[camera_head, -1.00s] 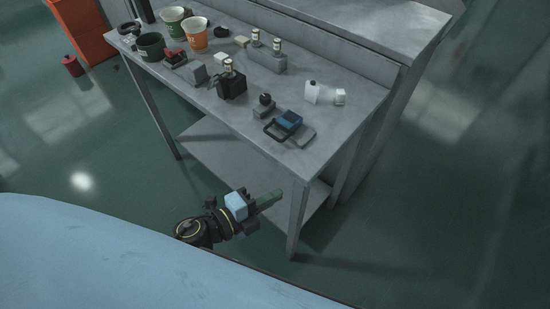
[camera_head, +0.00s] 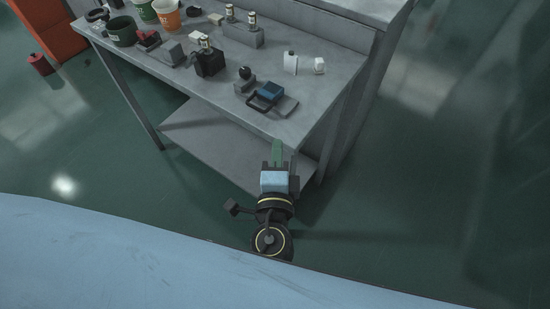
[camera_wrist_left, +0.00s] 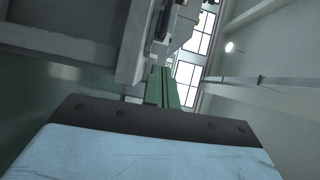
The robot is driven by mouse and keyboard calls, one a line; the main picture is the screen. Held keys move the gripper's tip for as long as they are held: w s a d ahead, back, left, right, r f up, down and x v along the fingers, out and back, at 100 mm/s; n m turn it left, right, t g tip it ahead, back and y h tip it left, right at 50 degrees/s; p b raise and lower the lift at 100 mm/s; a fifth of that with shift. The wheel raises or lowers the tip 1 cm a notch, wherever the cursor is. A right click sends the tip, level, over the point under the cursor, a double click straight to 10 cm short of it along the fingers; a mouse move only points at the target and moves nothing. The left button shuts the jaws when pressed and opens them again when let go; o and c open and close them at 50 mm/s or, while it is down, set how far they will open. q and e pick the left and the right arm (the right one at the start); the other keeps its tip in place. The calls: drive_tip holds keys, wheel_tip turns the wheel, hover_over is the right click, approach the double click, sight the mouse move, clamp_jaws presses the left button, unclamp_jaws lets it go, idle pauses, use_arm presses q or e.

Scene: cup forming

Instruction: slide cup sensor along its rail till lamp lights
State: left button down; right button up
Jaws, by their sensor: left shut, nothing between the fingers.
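My left gripper (camera_head: 278,152) has green fingers, shut and empty. It points up the picture at the workbench's near right corner, in front of the bench and touching nothing that I can see. In the left wrist view the green fingers (camera_wrist_left: 162,88) lie together, with the grey bench structure (camera_wrist_left: 65,40) to their left. No cup sensor, rail or lamp can be picked out for certain among the small devices on the bench (camera_head: 322,112). A blue-topped device with a black handle (camera_head: 268,94) lies near the front right edge. My right gripper is not in view.
A black knob on a grey block (camera_head: 245,77), a black box (camera_head: 210,64) and white containers (camera_head: 291,63) stand on the bench. Floor right of the bench is clear.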

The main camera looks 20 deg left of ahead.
sight(266, 131)
use_arm(q)
drive_tip(key=x, duration=0.5)
drive_tip(key=shift+w+a, duration=0.15)
drive_tip(key=shift+w, duration=0.15)
drive_tip(key=shift+w+a+p, duration=0.25)
drive_tip(key=shift+a, duration=0.25)
drive_tip(key=shift+w+a+p, duration=0.2)
drive_tip(key=shift+w+a, duration=0.05)
drive_tip(key=shift+a, duration=0.25)
drive_tip(key=shift+w+a+f, duration=0.1)
drive_tip(key=shift+w+a, duration=0.2)
drive_tip(key=shift+a, duration=0.2)
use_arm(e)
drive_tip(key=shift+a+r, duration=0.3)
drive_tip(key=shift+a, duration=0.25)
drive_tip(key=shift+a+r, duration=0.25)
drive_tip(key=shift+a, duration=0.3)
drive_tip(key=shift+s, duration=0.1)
